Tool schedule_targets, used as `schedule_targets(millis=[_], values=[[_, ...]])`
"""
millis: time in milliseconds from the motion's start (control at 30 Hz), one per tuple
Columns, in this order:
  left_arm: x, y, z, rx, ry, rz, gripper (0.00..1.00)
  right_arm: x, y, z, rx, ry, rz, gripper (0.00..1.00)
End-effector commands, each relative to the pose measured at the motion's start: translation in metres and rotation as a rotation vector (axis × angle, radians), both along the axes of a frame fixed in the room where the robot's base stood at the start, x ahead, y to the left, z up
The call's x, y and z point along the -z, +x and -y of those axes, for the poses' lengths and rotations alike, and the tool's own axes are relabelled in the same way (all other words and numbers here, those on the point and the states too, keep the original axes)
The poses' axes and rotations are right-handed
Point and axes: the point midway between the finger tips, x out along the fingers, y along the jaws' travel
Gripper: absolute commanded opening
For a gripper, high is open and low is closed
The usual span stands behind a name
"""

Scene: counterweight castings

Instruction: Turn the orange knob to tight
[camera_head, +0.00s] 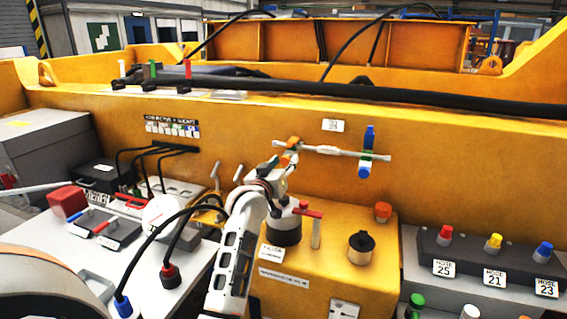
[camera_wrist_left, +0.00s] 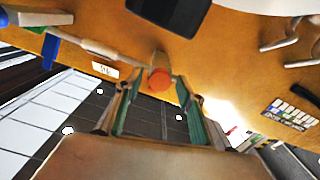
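An orange knob (camera_head: 293,143) shows at the left end of a pale rod (camera_head: 325,150) in front of the yellow wall. The rod's other end has a blue and green handle (camera_head: 368,140). My left gripper (camera_head: 284,160) is at the knob's end of the rod and partly hides it in the head view. In the left wrist view the orange knob (camera_wrist_left: 159,80) lies between the tips of my left gripper (camera_wrist_left: 158,88), whose fingers stand apart with a gap on each side. No tight mark is readable. My right gripper is not in view.
A grey panel with coloured caps (camera_head: 493,255) is at right. Cables and a red block (camera_head: 67,202) are at left.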

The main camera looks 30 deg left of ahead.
Motion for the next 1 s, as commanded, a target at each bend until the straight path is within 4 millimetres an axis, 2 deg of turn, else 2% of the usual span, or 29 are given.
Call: schedule_targets(millis=[133,267,300,667,1000], values=[[-0.0003,-0.0002,0.0000,0.000,0.000,0.001,0.38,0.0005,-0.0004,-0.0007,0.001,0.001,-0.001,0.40],[-0.0002,-0.0003,0.0000,0.000,0.000,0.001,0.05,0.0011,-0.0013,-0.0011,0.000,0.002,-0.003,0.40],[-0.0003,-0.0003,0.0000,0.000,0.000,0.001,0.00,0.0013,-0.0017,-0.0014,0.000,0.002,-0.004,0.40],[-0.0002,-0.0003,0.0001,0.000,0.036,-0.008,0.00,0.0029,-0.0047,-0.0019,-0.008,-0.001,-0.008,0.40],[0.0002,-0.0002,0.0007,0.000,0.251,-0.058,0.00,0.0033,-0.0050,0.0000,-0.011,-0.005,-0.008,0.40]])
